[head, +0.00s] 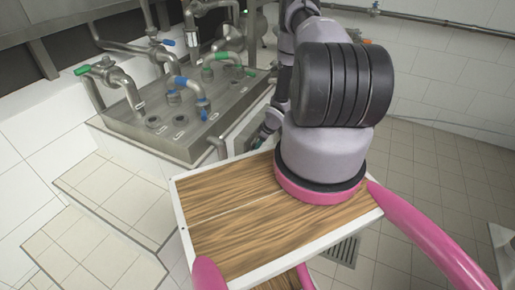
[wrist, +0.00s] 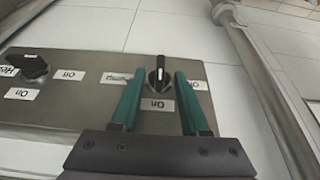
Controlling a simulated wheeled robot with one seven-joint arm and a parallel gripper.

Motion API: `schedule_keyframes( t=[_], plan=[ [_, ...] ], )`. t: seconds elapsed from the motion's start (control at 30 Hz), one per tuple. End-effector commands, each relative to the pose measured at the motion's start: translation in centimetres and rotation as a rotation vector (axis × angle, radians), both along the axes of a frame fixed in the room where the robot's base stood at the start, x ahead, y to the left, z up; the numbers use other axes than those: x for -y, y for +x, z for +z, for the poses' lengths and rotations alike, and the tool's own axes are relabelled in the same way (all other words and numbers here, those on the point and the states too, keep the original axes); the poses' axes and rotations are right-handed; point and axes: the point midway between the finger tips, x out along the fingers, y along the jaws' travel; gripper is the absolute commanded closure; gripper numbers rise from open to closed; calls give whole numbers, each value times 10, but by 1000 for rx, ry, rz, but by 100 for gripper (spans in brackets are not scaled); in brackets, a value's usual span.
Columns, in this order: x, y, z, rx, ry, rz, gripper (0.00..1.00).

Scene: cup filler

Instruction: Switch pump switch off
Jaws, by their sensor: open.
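In the wrist view a black rotary switch (wrist: 159,76) with a white line sits on a grey metal panel (wrist: 100,62). The line runs roughly up and down in the picture. Small white labels lie around it, upside down; one is partly hidden by a finger, so I cannot read the switch's name surely. My gripper (wrist: 159,78) is open, its two teal fingers to the left and right of the switch, with a visible gap on each side. In the head view my gripper (head: 263,135) is small and partly hidden by my arm, beside the metal machine.
A second black switch (wrist: 30,66) sits at the panel's left, with its own labels. A pale pipe or post (wrist: 265,85) runs along the right of the wrist view. The steel machine (head: 185,120) bears pipes and coloured valve handles. Tiled floor (head: 440,190) is open at right.

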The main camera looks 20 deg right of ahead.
Motion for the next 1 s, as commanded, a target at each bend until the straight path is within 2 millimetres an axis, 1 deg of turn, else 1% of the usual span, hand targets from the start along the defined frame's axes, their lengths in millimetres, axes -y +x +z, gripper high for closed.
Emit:
schedule_keyframes(
  t=[0.03, 0.17, 0.47, 0.5, 0.57, 0.6, 1.0],
  plan=[
    [-1, 2, -6, 0, 0, 0, 55],
    [-3, 5, -15, 1, -1, 0, 55],
    [-4, 6, -17, 0, 0, -1, 55],
    [-4, 6, -17, 0, 0, -1, 63],
    [-4, 6, -17, 0, 0, -1, 86],
    [-4, 6, -17, 0, 0, -1, 100],
    [-5, 6, -16, 11, -16, 2, 100]
  ],
)
